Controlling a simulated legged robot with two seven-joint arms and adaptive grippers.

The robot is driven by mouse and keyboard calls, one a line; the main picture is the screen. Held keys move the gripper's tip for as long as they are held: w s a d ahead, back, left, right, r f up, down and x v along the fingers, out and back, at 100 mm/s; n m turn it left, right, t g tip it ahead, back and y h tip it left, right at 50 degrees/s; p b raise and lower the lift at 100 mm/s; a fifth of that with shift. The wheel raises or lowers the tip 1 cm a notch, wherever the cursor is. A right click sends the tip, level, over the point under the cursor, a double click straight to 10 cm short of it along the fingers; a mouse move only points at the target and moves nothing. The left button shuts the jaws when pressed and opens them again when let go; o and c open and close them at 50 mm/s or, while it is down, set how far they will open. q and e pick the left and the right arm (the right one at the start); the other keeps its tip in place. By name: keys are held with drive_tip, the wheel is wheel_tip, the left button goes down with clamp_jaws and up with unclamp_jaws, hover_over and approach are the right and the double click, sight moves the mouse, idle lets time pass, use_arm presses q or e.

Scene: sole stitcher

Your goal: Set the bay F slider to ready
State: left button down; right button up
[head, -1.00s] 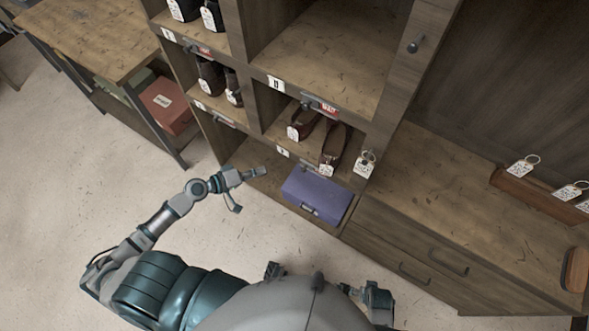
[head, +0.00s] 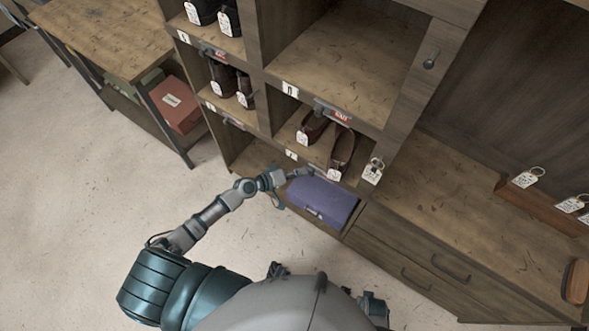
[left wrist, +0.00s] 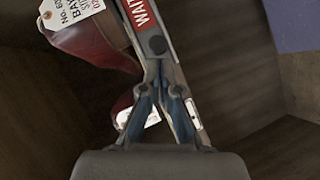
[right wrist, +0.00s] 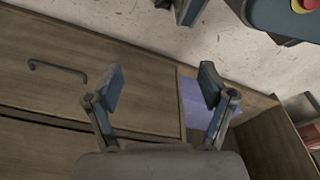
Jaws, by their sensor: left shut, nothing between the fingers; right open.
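The bay F slider shows close up in the left wrist view as a dark round knob (left wrist: 157,46) on a grey rail with a red WAIT field (left wrist: 140,12) beside it. In the head view it sits on the shelf edge under the burgundy shoes (head: 341,150), mostly hidden by my left gripper. A small white label (head: 291,155) is at the left of that edge; its letter is hard to read. My left gripper (head: 308,172) is shut and empty, its fingertips (left wrist: 162,70) right by the knob; contact is unclear. My right gripper (right wrist: 162,85) is open and empty, near the drawers.
A purple box (head: 323,200) stands in the bottom bay just below my left gripper. A tag (head: 373,171) hangs right of the shoes. Another slider (head: 333,113) shows red on the shelf edge above. A counter with drawers (head: 400,262) is at the right.

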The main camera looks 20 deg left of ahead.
use_arm(q)
drive_tip(key=shift+a+f, duration=0.1)
drive_tip(key=shift+a, duration=0.1)
drive_tip(key=shift+d, duration=0.35)
drive_tip(key=d+p, duration=0.1)
drive_tip(key=d, duration=0.1)
drive_tip(key=s+d+p, duration=0.1)
drive_tip(key=d, duration=0.2)
drive_tip(key=shift+s+d, duration=0.15)
drive_tip(key=shift+s, duration=0.05)
use_arm(e)
drive_tip(key=s+f, duration=0.2)
drive_tip(key=f, duration=0.1)
drive_tip(key=s+f, duration=0.1)
drive_tip(key=s, duration=0.1)
drive_tip(key=shift+d+f, duration=0.25)
drive_tip(key=shift+d, duration=0.1)
drive_tip(key=shift+w, duration=0.1)
use_arm(q)
drive_tip(key=shift+d, duration=0.1)
